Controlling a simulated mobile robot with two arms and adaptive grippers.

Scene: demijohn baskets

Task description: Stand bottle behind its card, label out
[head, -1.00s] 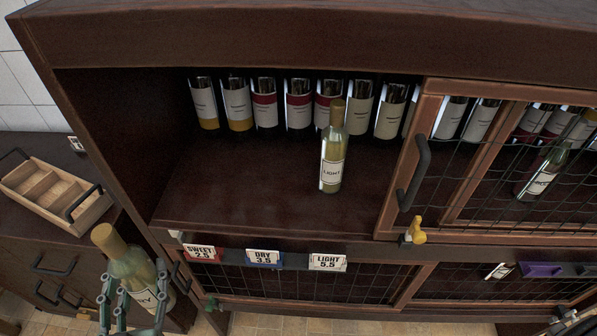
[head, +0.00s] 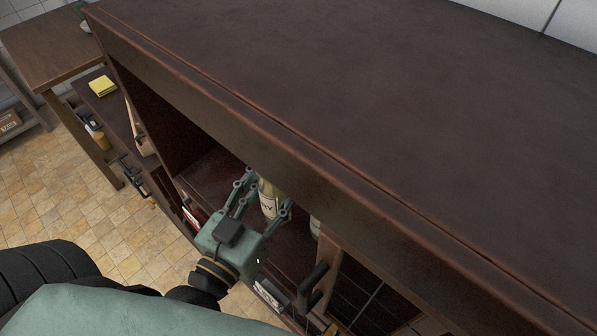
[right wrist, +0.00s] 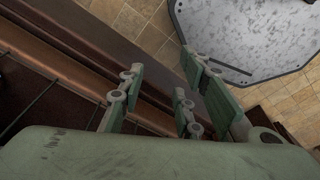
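A pale bottle (head: 268,197) with a white label ending in "RY" is inside the open left part of the cabinet, over its shelf (head: 211,174). The label faces out toward my gripper. My left gripper (head: 265,194) reaches in from the front with its fingers around the bottle, shut on it. The bottle's base is hidden, so I cannot tell if it touches the shelf. A red card (head: 190,220) and a white card (head: 267,294) show on the front edge. The dry card is hidden behind my gripper. My right gripper (right wrist: 158,88) is open and empty in the right wrist view.
Another bottle (head: 315,227) is partly visible to the right of the held one. The cabinet's thick top (head: 370,110) overhangs and hides the back row. A door with a dark handle (head: 312,285) borders the opening on the right. Tiled floor (head: 60,190) lies at left.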

